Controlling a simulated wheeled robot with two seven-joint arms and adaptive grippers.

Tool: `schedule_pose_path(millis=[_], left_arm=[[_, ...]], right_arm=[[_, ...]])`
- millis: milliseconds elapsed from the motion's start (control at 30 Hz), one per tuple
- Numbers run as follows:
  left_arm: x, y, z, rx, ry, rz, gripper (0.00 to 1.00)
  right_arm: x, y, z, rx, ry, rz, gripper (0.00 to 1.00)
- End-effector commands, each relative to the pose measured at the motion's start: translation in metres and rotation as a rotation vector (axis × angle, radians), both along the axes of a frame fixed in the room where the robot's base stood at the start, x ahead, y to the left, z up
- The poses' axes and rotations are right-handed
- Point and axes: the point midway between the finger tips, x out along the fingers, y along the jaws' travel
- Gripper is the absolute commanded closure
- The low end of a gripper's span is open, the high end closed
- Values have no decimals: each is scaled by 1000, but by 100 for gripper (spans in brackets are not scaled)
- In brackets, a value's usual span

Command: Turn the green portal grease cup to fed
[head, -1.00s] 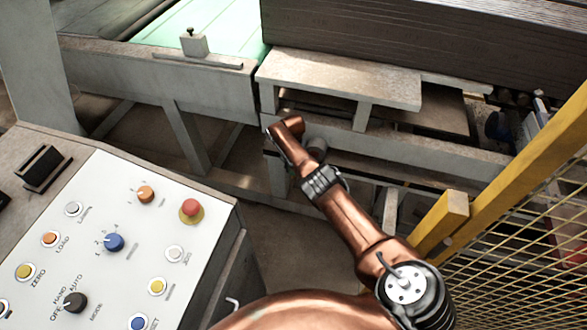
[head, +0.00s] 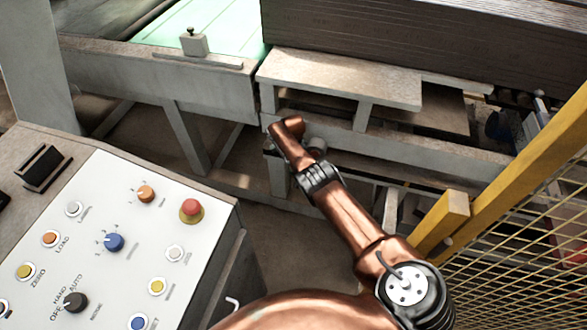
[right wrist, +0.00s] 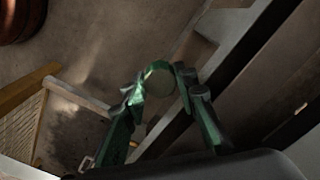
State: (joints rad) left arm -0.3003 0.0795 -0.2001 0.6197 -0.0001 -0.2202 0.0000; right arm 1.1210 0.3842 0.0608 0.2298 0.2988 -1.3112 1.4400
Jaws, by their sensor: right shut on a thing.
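In the right wrist view, my right gripper (right wrist: 163,92) is shut, with its two dark green-lit fingers on either side of a round green cup (right wrist: 158,80). In the head view, my copper right arm reaches forward to the machine frame beneath the grey ledge. The fingers and the cup are hidden there behind the arm and frame. My left gripper is in neither view.
A control panel (head: 112,275) with knobs and buttons stands at the left. A yellow mesh guard (head: 507,230) is close on the right. The machine's grey ledge (head: 345,77) overhangs the frame (head: 420,148) near my right wrist.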

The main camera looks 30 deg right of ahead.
Motion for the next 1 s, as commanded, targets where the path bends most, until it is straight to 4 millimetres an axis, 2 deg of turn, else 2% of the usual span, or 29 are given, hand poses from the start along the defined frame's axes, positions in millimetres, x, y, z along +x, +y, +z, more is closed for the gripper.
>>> schedule_pose_path(millis=[667, 700, 933, 1000], left_arm=[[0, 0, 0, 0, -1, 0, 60], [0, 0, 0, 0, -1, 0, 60], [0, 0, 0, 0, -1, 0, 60], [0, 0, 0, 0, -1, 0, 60]], right_arm=[[1, -2, 2, -3, -3, -64, 97], [1, -2, 2, -3, -3, -64, 72], [1, -1, 1, -1, -2, -63, 56], [1, 0, 1, -1, -2, -63, 56]])
